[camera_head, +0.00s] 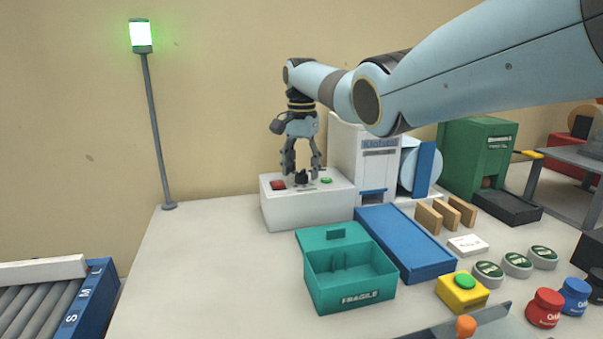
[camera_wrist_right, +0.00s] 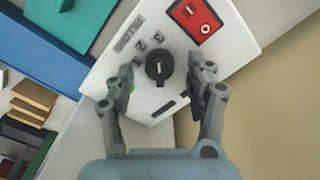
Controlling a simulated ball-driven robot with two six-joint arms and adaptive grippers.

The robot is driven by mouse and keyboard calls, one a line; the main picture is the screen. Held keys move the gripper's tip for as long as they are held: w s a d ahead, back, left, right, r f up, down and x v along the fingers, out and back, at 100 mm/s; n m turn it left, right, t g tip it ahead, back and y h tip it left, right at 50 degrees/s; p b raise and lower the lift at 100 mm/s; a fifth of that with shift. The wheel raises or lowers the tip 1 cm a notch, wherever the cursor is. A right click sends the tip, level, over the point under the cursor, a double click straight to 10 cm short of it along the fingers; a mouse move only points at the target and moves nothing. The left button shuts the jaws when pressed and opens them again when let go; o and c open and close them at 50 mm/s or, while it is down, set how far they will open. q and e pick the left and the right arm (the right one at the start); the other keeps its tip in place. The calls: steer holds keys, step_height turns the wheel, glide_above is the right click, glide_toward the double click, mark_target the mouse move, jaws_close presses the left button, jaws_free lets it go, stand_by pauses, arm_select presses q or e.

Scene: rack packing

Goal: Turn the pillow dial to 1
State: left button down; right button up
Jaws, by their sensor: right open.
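The pillow dial is a black knob (camera_wrist_right: 159,67) on top of a white box (camera_head: 300,209); in the head view the knob (camera_head: 301,178) shows small between the fingers. A light pointer line marks the knob, and small number tiles (camera_wrist_right: 150,40) sit beside it; I cannot tell for sure which number it points to. My right gripper (camera_head: 301,168) is above the box, pointing down. In the wrist view its open fingers (camera_wrist_right: 167,71) stand on either side of the knob, with gaps to it. My left gripper is not in view.
The box also bears a red switch panel (camera_wrist_right: 195,19) and a green button (camera_head: 326,181). A white machine (camera_head: 349,150) stands right of it. A teal box marked FRAGILE (camera_head: 350,293) and a blue tray (camera_head: 405,243) stand in front.

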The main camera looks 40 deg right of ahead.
steer(key=shift+f, duration=0.65)
jaws_close()
